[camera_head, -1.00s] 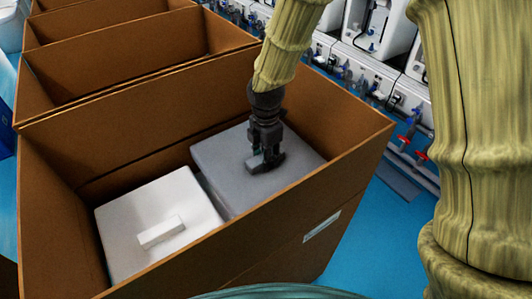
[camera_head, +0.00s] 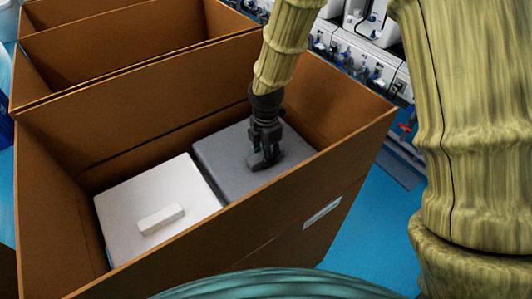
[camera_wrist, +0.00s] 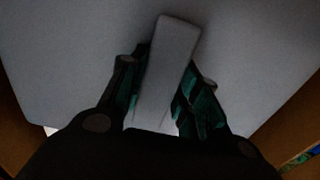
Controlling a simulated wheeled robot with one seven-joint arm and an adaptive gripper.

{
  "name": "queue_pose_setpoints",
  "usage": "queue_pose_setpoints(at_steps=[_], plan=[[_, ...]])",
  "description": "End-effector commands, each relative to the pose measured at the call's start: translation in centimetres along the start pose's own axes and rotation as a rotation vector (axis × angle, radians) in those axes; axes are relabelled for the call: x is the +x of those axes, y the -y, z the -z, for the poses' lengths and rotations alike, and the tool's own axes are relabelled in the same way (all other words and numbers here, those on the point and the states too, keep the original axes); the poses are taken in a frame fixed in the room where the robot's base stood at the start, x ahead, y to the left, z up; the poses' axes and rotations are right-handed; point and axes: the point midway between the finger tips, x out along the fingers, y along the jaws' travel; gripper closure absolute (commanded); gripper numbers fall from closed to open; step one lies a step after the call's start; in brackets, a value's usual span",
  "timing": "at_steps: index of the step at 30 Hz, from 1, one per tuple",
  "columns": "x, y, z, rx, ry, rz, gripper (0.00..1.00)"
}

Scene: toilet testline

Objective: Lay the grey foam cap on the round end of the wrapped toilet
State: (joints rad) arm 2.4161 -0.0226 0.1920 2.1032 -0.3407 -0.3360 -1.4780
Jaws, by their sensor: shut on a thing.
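The grey foam cap (camera_head: 222,162) is a square block with a raised bar handle on top, inside a tall brown cardboard box. My gripper (camera_head: 262,163) points down at it and is shut on the handle. In the wrist view my gripper (camera_wrist: 165,95) has its two dark green fingers on either side of the grey handle (camera_wrist: 172,60), and the cap's flat top (camera_wrist: 80,40) fills most of the picture. A white foam cap (camera_head: 125,205) with a similar bar lies beside it in the same box. No wrapped toilet can be made out.
The cardboard box (camera_head: 345,145) has high walls close around both caps. More open cardboard boxes (camera_head: 120,45) stand behind it. Racks with white units and blue and red fittings (camera_head: 365,65) run along the back right. Blue floor (camera_head: 350,235) shows at the right.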

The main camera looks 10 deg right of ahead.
Motion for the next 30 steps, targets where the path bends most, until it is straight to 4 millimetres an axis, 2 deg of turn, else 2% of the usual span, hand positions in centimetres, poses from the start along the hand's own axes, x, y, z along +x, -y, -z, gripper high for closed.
queue_pose_setpoints(at_steps=[30], plan=[[0.71, 0.02, -0.24, 0.000, 0.000, 0.000, 1.00]])
